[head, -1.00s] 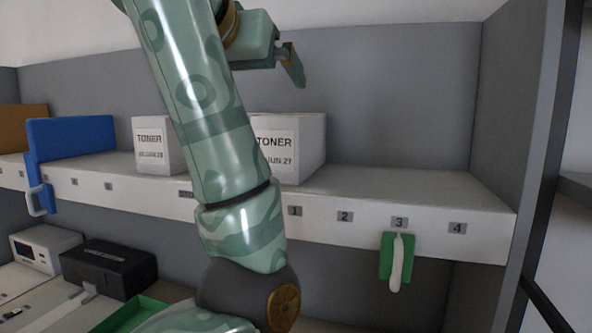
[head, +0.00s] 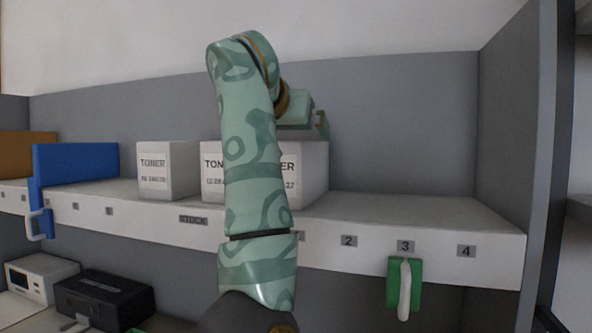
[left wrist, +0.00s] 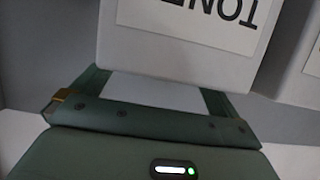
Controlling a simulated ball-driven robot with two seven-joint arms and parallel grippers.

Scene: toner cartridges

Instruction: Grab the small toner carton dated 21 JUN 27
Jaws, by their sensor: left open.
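Several white TONER cartons stand on the upper shelf. The left carton (head: 160,178) has a date too small to read surely. A middle carton (head: 211,187) is mostly behind my left arm; its date starts with what looks like "12 DE". The right carton (head: 314,172) is partly covered by the arm; its date ends in "27". My left gripper (head: 318,122) is above and around the right carton's top, open. In the left wrist view, its open fingers (left wrist: 155,88) are apart, beside a white carton (left wrist: 180,60) with an upside-down TONER label. My right gripper is not in view.
The shelf (head: 420,215) is bare on the right, above edge labels 2, 3 and 4. Another carton (left wrist: 312,55) is at the wrist view's right edge.

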